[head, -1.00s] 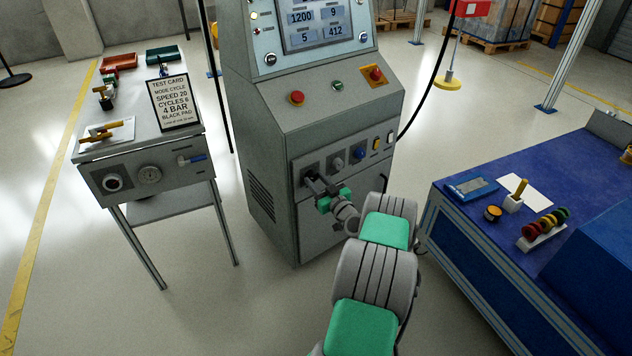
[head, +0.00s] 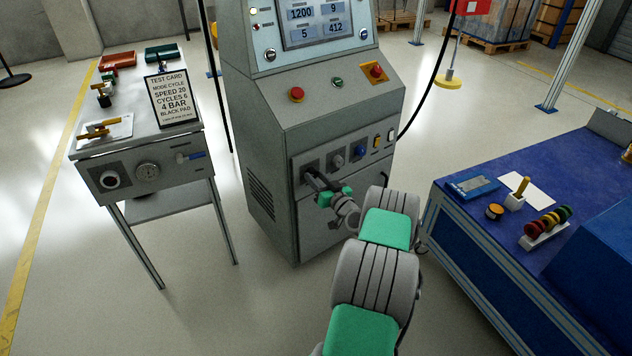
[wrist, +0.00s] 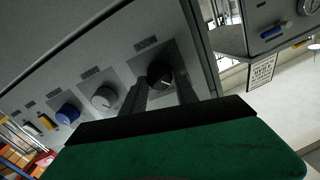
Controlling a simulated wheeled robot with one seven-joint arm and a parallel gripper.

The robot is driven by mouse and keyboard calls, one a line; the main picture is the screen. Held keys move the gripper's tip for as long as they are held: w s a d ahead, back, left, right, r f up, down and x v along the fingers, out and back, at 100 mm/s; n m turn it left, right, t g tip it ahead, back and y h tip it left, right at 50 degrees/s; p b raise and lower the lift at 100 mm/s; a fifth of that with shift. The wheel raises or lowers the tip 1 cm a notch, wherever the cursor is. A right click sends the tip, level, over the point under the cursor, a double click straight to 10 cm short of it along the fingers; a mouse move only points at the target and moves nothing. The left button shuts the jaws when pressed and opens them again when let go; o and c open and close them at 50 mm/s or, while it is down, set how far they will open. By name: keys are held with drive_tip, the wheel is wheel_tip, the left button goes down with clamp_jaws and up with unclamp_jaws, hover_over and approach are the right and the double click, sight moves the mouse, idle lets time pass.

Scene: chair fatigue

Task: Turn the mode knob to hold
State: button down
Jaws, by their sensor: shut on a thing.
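The dark knob (wrist: 160,75) at one end of the machine's front row sits on a dark square plate; I take it to be the mode knob. My gripper (head: 309,174) reaches the left end of that row in the head view and hides most of the knob there. In the wrist view the two fingers of my gripper (wrist: 163,88) stand on either side of the knob, shut on it. The knob's pointer direction cannot be made out.
A grey knob (head: 338,161), a blue knob (head: 359,153) and a yellow switch (head: 377,143) sit to the right in the same row. A side table (head: 90,152) with a test card (head: 173,100) stands left. A blue bench (head: 450,225) stands right.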

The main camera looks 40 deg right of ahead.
drive_tip(key=m+b, duration=0.2)
drive_tip(key=m, duration=0.4)
drive_tip(key=shift+d+g+b, duration=0.1)
drive_tip(key=shift+g+b, duration=0.2)
drive_tip(key=m+y+b, duration=0.1)
drive_tip(key=m, duration=0.4)
drive_tip(key=shift+m, duration=0.3)
drive_tip(key=shift+d, duration=0.1)
drive_tip(key=c, duration=0.9)
unclamp_jaws()
drive_tip(key=shift+c, duration=0.2)
drive_tip(key=s, duration=0.7)
drive_tip(key=shift+s+a+r+p, duration=0.35)
drive_tip(key=shift+a+p, duration=0.05)
